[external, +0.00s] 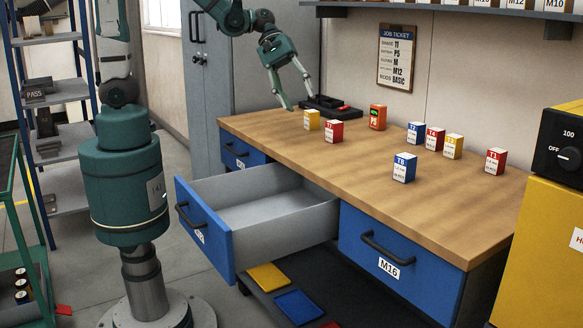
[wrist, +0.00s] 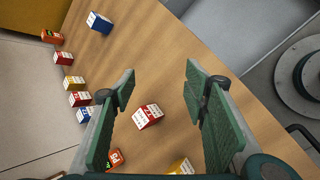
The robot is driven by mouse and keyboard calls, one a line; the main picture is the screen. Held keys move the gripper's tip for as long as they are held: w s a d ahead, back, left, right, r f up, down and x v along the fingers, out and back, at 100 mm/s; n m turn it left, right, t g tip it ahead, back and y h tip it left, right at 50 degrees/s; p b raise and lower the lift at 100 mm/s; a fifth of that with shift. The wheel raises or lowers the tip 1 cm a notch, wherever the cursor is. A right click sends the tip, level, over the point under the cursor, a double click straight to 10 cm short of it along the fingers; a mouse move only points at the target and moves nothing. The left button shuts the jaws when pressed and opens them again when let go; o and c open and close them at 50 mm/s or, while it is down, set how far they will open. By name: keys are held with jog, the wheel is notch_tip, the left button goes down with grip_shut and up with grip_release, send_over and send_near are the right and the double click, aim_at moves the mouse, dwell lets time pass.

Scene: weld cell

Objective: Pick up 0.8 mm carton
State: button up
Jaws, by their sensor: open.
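Several small cartons stand on the wooden workbench; their thickness print is too small for me to tell which is 0.8 mm. On the near left are a yellow carton (external: 312,120) and a red carton (external: 333,132). A blue carton (external: 404,168) stands in front, and a red one (external: 496,161) at the right. A blue (external: 416,133), a red (external: 435,139) and a yellow carton (external: 453,147) form a row. My gripper (external: 298,102) is open and empty above the bench's left end. In the wrist view a red carton (wrist: 149,117) shows between the open fingers (wrist: 160,85), below them.
An orange-red P5 box (external: 377,117) and a black tray (external: 328,107) stand towards the wall. A drawer (external: 285,213) hangs open at the bench front. A yellow machine (external: 545,240) borders the right end.

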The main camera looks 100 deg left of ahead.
jog(key=w+a+f+n+t+h+p, duration=0.1)
jog(key=w+a+f+n+h, duration=0.1)
jog(key=w+a+n, duration=0.3)
jog(key=n+t+h+p, duration=0.2)
jog(key=n, duration=0.3)
send_near(332, 121)
jog(key=shift+w+d+f, duration=0.2)
jog(key=shift+w+d, duration=0.05)
jog(key=shift+w, duration=0.15)
jog(key=shift+d+f, duration=0.1)
jog(key=shift+b+x, duration=0.3)
jog(key=shift+x, duration=0.95)
jog(key=shift+w, duration=0.1)
jog(key=shift+x, duration=2.55)
jog(key=shift+f, duration=0.1)
jog(key=shift+c, duration=0.5)
